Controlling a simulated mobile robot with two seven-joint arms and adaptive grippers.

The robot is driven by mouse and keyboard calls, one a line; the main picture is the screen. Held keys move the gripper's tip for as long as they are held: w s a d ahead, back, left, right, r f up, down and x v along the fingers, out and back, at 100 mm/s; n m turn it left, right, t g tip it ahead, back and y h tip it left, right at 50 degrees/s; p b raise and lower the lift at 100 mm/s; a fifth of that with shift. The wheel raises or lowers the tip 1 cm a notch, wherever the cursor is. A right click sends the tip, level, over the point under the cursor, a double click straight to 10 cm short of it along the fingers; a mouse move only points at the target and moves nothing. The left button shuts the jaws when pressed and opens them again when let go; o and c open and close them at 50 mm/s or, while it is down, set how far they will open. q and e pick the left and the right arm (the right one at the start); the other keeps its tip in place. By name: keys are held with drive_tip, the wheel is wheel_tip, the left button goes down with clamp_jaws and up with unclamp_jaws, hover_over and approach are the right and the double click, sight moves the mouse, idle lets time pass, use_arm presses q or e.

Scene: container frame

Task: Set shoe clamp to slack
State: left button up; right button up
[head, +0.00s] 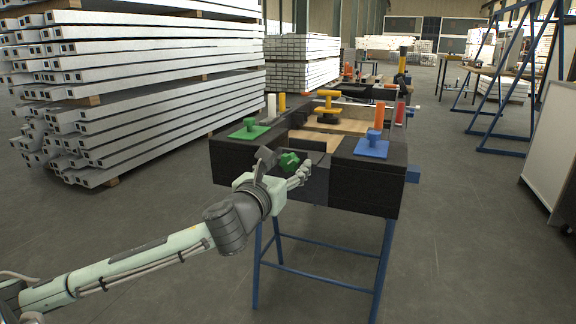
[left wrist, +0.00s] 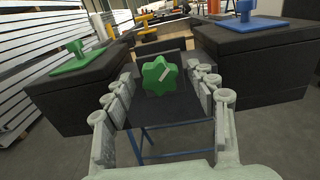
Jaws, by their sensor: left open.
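A green star-shaped knob (head: 289,161) sits on the dark front panel between the two black blocks of the work stand. In the left wrist view the green knob (left wrist: 161,75) has a pale pointer line slanting up to the right. I cannot tell which setting it marks. My left gripper (head: 283,170) is open in front of the knob. In the left wrist view its two fingers (left wrist: 163,90) stand apart on either side of the knob, and none visibly touches it. My right gripper is not in view.
A green clamp handle (head: 249,129) stands on the left black block and a blue one (head: 371,146) on the right block. A yellow handle (head: 327,107) stands behind. Stacked white beams (head: 150,85) fill the left; open floor lies right.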

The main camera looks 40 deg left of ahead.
use_arm(q)
drive_tip(key=shift+w, duration=0.35)
drive_tip(key=c, duration=1.2)
